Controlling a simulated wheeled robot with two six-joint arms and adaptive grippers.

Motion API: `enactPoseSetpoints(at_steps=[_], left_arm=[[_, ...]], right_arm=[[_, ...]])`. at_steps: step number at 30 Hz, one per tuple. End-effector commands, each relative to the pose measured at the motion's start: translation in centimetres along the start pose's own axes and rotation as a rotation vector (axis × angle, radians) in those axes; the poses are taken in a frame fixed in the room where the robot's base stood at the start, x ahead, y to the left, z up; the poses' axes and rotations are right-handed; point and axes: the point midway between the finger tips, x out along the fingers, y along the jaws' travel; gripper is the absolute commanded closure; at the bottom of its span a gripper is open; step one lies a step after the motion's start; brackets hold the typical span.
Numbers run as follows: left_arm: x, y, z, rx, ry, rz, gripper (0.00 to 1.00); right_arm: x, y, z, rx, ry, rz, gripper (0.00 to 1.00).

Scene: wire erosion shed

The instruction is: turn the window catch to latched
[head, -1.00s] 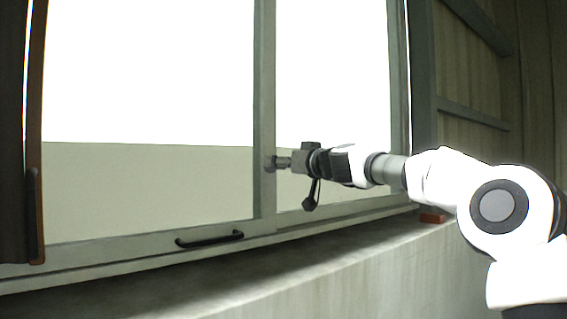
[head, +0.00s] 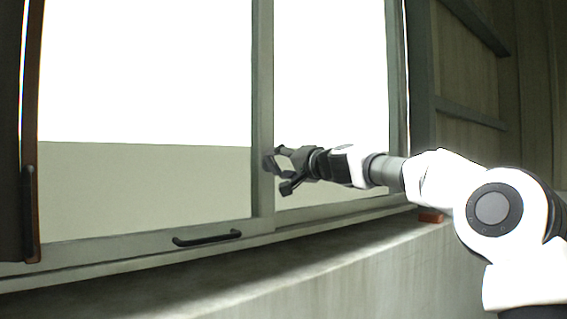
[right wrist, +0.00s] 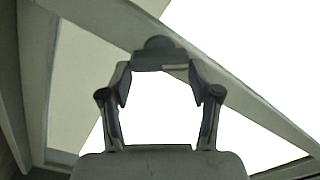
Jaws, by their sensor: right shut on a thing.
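The window catch (head: 268,162) is a small grey fitting on the upright bar between the two panes. In the right wrist view its rounded grey body (right wrist: 160,47) shows at the bar, between my fingertips. My right gripper (head: 279,162) reaches in from the right and is shut on the catch. In the right wrist view the gripper (right wrist: 161,78) has one finger on each side of it. The fingers hide part of the catch in the head view, so I cannot tell its exact angle. My left gripper is not in view.
A dark pull handle (head: 207,238) sits on the lower window rail. A pale sill (head: 300,262) runs below the window. A small red-brown block (head: 431,216) lies at its right end. A brown upright edge (head: 34,130) stands at the left.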

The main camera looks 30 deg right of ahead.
Motion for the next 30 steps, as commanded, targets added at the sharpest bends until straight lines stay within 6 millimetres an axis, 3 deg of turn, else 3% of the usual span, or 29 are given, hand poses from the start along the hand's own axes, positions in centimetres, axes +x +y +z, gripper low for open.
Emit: enactPoseSetpoints(at_steps=[15, 30], left_arm=[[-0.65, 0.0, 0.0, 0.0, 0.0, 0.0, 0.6], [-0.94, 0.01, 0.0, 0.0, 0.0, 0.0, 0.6]], right_arm=[[0.13, 0.28, 0.37, 0.453, -0.007, 0.004, 0.72], [0.06, 0.2, 0.24, 0.637, -0.004, 0.001, 0.73]])
